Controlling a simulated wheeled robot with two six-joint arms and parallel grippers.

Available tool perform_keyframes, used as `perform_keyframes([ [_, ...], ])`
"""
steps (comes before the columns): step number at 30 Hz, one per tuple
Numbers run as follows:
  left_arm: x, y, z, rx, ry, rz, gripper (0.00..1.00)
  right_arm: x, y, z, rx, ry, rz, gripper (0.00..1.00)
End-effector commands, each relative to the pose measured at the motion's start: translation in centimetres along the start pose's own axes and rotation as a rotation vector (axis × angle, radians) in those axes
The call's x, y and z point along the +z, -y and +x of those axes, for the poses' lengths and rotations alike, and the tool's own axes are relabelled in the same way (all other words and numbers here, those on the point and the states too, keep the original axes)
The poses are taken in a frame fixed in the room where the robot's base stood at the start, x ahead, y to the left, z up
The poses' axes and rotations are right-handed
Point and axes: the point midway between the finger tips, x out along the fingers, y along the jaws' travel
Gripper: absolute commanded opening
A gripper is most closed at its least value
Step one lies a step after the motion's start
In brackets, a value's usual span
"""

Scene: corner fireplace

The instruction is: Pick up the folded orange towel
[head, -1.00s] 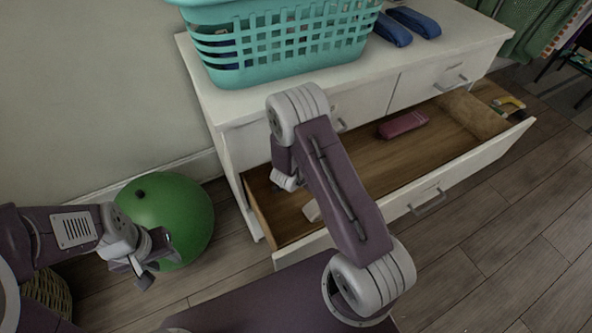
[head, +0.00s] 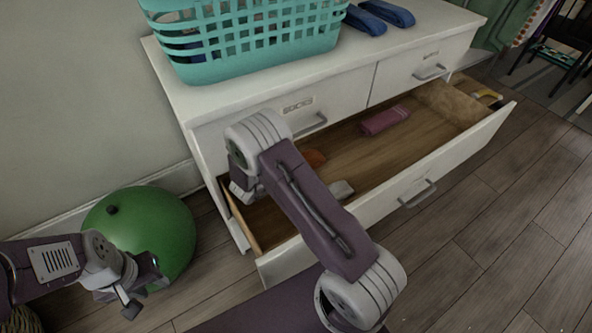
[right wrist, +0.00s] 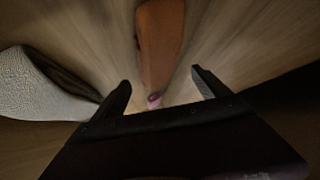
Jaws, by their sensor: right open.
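The folded orange towel (head: 315,158) lies in the open drawer (head: 410,140), partly hidden behind my right arm in the head view. In the right wrist view the orange towel (right wrist: 160,42) lies ahead, beyond my fingertips. My right gripper (right wrist: 160,88) is open and empty, low inside the drawer, with its two fingers apart and the towel roughly in line with the gap. The head view hides this gripper behind my right arm. My left gripper (head: 140,285) is in front of the green ball, its fingers apart and nothing between them.
A maroon folded cloth (head: 385,120) lies farther back in the drawer. A whitish item (head: 341,190) lies near the drawer front and shows at left in the wrist view (right wrist: 40,92). A teal basket (head: 250,45) stands on the dresser. A green ball (head: 150,235) sits on the floor.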

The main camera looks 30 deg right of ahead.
Motion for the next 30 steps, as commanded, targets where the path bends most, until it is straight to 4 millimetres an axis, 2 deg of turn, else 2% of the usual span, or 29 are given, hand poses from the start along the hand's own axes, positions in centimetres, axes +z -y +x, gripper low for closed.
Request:
perform_keyframes([
  [1, 0.1, 0.0, 1.2, 0.0, 0.0, 0.0, 0.36, 0.5, -0.3, 1.2, 0.002, 0.0, 0.003, 0.86],
  [5, 0.1, 0.0, 1.2, 0.0, 0.0, 0.0, 0.36, 0.1, -0.1, 1.7, 0.0, 0.001, 0.0, 0.86],
  [10, 0.5, 0.1, 4.3, 0.0, 0.0, 0.0, 0.36, 0.3, -0.7, 4.9, 0.002, -0.001, 0.004, 0.86],
  [13, 0.5, 0.1, 4.9, 0.0, 0.001, 0.0, 0.36, 0.0, -0.6, 6.2, 0.001, 0.0, 0.002, 0.86],
  [21, 0.5, 0.1, 4.8, 0.0, 0.0, 0.0, 0.36, -0.4, -0.4, 6.6, 0.0, 0.001, -0.001, 0.86],
  [22, 0.5, 0.1, 4.8, 0.0, 0.0, 0.0, 0.36, -0.4, -0.4, 6.6, 0.0, 0.001, -0.001, 0.83],
  [23, 0.5, 0.1, 4.8, 0.0, 0.0, 0.0, 0.36, -0.4, -0.4, 6.6, 0.0, 0.001, -0.001, 0.75],
  [28, 0.5, 0.1, 4.8, 0.0, 0.0, 0.0, 0.36, -0.3, -0.4, 6.6, 0.0, 0.001, -0.001, 0.27],
  [30, 0.5, 0.1, 4.8, 0.0, 0.0, 0.0, 0.36, -0.4, -0.4, 6.6, 0.0, 0.0, -0.001, 0.27],
])
